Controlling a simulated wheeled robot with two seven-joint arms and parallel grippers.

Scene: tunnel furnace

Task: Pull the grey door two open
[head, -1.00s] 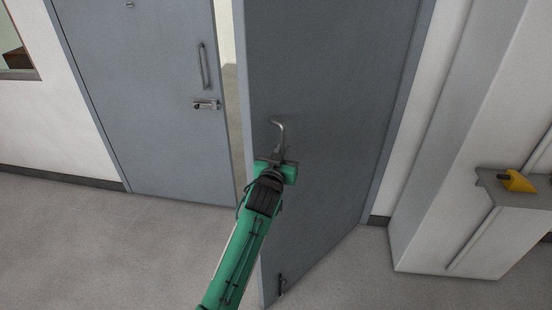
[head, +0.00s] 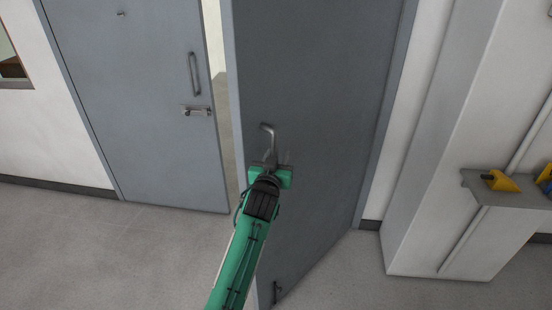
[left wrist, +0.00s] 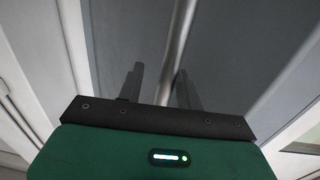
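The right-hand grey door (head: 315,80) stands ajar, swung out toward me, with a lit gap between it and the left-hand grey door (head: 150,110). Its bent metal pull handle (head: 268,133) shows just above my left gripper (head: 270,168); its lower part is hidden by the gripper. In the left wrist view the handle bar (left wrist: 179,45) runs down between the two dark fingers of my left gripper (left wrist: 160,88). The fingers are apart, with a gap left of the bar; the bar lies close to the right finger. My right gripper is not in view.
The left-hand door has its own handle (head: 194,73) and a latch (head: 197,111). A white pillar (head: 430,170) stands right of the doorway, with a grey shelf (head: 475,183) holding a yellow object (head: 501,181). The grey floor (head: 110,250) at left is clear.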

